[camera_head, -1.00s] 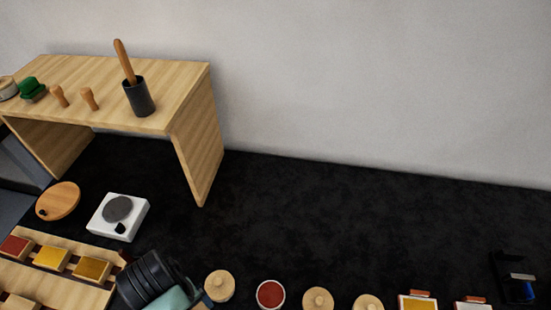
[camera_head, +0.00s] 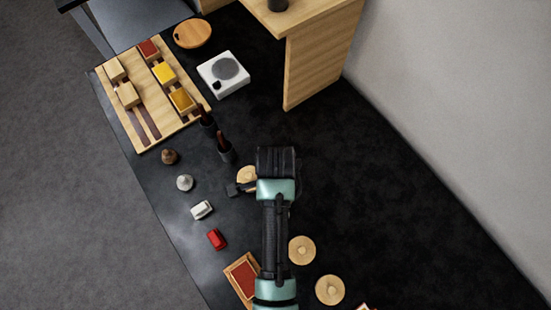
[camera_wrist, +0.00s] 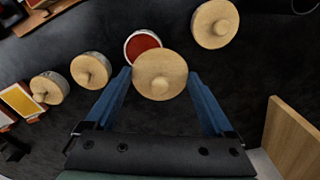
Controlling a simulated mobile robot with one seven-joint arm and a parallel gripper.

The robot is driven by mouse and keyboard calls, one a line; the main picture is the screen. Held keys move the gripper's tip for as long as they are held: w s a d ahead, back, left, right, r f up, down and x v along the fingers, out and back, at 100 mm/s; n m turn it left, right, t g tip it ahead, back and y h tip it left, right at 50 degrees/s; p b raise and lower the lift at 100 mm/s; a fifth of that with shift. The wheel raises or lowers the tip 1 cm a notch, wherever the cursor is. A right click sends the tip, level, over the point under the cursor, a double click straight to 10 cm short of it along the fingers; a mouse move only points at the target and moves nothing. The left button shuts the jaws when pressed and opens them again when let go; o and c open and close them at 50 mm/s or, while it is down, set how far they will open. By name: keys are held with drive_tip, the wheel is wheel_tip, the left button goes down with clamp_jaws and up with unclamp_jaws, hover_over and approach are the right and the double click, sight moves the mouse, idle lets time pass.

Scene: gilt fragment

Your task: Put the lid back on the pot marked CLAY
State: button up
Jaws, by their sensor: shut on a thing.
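My gripper (camera_wrist: 160,85) is shut on a round wooden lid (camera_wrist: 160,74) with a centre knob; the lid sits between its two blue fingers. Just beyond it in the wrist view is a white-rimmed open pot with red contents (camera_wrist: 140,44). The lid overlaps that pot's near edge in the picture; I cannot tell the height between them. In the head view my arm hides this pot. A wooden disc (camera_head: 246,174) shows beside my arm there; I cannot tell whether it is the held lid or another pot's. No CLAY marking is readable.
Lidded pots stand right (camera_wrist: 215,25) and left (camera_wrist: 91,70) of the open pot. In the head view, lidded pots (camera_head: 302,250) line up below. A white scale (camera_head: 223,75), a wooden block rack (camera_head: 140,95) and a bench (camera_head: 315,45) stand farther off.

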drive_tip(key=m, duration=0.2)
drive_tip(key=s+m+p, duration=0.2)
drive_tip(key=m, duration=0.1)
drive_tip(key=shift+r+m, duration=0.15)
drive_tip(key=shift+m, duration=0.15)
drive_tip(key=shift+s+f+m+p, duration=0.2)
drive_tip(key=shift+s+m+p, duration=0.2)
drive_tip(key=shift+m, duration=0.8)
wheel_tip(320, 180, down, 4)
drive_tip(key=b, duration=0.5)
drive_tip(key=shift+f, duration=0.25)
drive_tip(key=shift+f+b, duration=0.6)
drive_tip(key=shift+f, duration=0.4)
drive_tip(key=shift+r+p, duration=0.1)
drive_tip(key=shift+p, duration=0.5)
drive_tip(key=shift+f+p, duration=0.25)
drive_tip(key=shift+p, duration=0.05)
drive_tip(key=o, duration=1)
drive_tip(key=shift+o, duration=0.2)
